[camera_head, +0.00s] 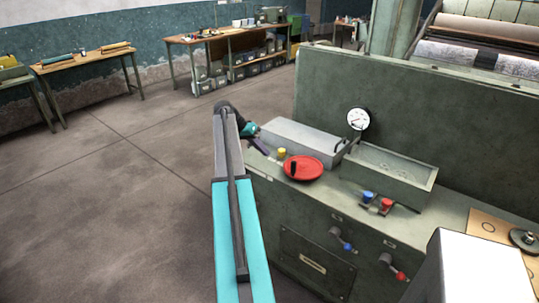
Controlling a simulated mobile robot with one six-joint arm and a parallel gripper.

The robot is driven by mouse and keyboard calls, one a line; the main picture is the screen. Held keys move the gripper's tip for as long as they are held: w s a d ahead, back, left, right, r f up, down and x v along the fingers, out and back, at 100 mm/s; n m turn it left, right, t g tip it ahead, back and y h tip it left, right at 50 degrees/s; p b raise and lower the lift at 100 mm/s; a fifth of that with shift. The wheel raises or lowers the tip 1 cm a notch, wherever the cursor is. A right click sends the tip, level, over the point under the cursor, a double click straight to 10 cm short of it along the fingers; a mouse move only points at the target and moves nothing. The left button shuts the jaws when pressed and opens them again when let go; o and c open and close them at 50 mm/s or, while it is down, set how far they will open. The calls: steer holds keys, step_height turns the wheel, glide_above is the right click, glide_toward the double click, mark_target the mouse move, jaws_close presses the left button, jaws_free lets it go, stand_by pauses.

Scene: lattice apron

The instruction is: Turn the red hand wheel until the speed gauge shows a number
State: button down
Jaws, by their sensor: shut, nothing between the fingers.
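The red hand wheel (308,170) lies nearly flat on top of the grey-green machine cabinet, with a dark handle or spot on its left side. The round white speed gauge (358,119) stands behind it to the right, against the tall green panel. Its dial has a needle, but the numbers are too small to read. My gripper (264,148) is at the cabinet's left end, left of the wheel and apart from it. It is shut and empty. The fingertips are small and dark in this view.
A yellow button (281,152) sits between my gripper and the wheel. A grey box (300,136) lies behind, and an open tray (391,172) to the right. Blue (367,196) and red (386,203) knobs stand in front of the tray. Open floor (120,190) lies left.

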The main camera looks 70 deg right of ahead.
steer(key=p, duration=0.3)
glide_toward(290, 173)
step_height(290, 173, down, 4)
steer(key=w+d, duration=0.1)
steer(key=d, duration=0.1)
steer(key=shift+s+a+r+p, duration=0.1)
steer(key=shift+s+r+p, duration=0.15)
steer(key=shift+s+p, duration=0.55)
steer(key=shift+s+f, duration=0.1)
steer(key=shift+s, duration=0.9)
steer(key=shift+w+a, duration=0.15)
steer(key=shift+a, duration=0.1)
